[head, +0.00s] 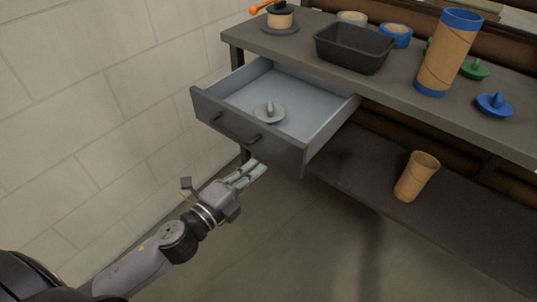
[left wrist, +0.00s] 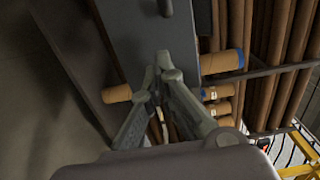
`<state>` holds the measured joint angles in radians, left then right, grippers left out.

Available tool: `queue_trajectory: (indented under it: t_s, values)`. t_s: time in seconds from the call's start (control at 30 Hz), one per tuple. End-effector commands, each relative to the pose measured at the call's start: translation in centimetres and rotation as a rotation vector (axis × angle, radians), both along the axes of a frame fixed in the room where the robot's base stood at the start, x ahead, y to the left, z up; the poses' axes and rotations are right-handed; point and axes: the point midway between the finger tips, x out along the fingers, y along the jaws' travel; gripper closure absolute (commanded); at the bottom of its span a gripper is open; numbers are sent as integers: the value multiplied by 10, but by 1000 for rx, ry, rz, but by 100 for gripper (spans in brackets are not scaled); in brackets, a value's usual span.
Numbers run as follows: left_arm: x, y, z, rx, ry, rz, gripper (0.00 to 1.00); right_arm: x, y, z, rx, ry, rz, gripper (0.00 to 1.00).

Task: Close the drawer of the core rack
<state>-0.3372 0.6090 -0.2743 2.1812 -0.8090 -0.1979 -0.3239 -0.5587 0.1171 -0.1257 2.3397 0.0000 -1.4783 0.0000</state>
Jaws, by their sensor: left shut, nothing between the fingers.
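The grey drawer (head: 270,140) of the core rack (head: 395,95) stands pulled out under the left end of the top. Its front has dark handles, and a grey knobbed disc (head: 268,112) lies inside. My left gripper (head: 258,170) is shut and empty, low in front of the drawer front. In the head view its fingertips appear just below the front's lower edge; I cannot tell whether they touch it. In the left wrist view, the closed fingertips (left wrist: 163,62) overlap the dark drawer front (left wrist: 135,30), with a handle (left wrist: 165,7) above them. My right gripper is not in view.
On the top are a black bin (head: 354,50), a blue-ended cardboard core (head: 447,55), tape rolls and knobbed discs. A cardboard tube (head: 416,177) stands on the lower shelf. A pale block wall (head: 90,110) is at left. The floor before the drawer is clear.

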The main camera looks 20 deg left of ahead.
Motion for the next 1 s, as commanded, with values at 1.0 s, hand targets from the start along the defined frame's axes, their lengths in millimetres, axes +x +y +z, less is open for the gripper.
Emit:
queue_trajectory:
  t_s: [1.0]
  values:
    - [58,-21,1,-2,1,0,100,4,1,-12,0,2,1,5]
